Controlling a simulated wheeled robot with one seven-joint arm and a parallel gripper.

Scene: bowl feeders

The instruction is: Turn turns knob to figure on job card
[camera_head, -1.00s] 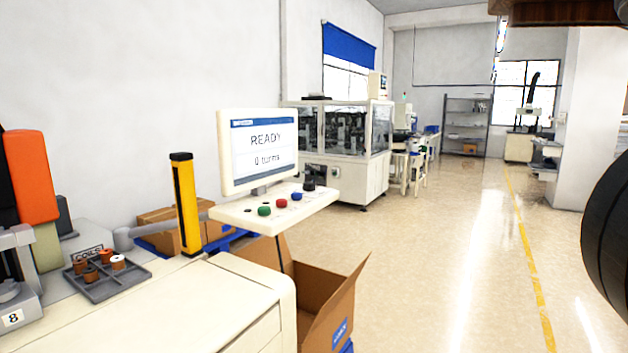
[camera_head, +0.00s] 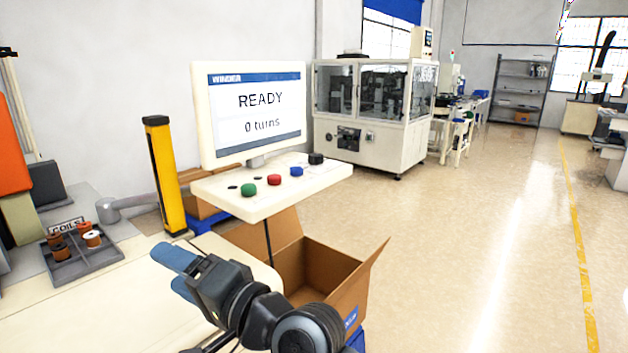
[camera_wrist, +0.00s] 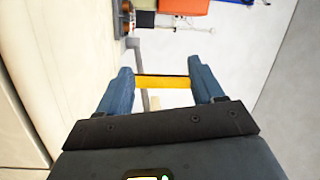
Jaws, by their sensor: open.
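The winder screen (camera_head: 254,112) reads READY and 0 turns. Below it a white control panel (camera_head: 240,208) carries green, red and blue buttons and a black knob (camera_head: 316,158) at its right end. I cannot read a pointer or scale on the knob. My gripper (camera_head: 165,272) is open and empty, left of and below the panel and well apart from the knob. In the wrist view, the fingers of my gripper (camera_wrist: 160,70) frame a yellow post (camera_wrist: 160,81) farther off. I see no job card that I can make out.
The yellow post (camera_head: 165,180) stands left of the screen. A grey tray of coils (camera_head: 88,262) lies on the left bench. An open cardboard box (camera_head: 345,290) stands below the panel. A glazed machine (camera_head: 372,150) is behind; the floor to the right is clear.

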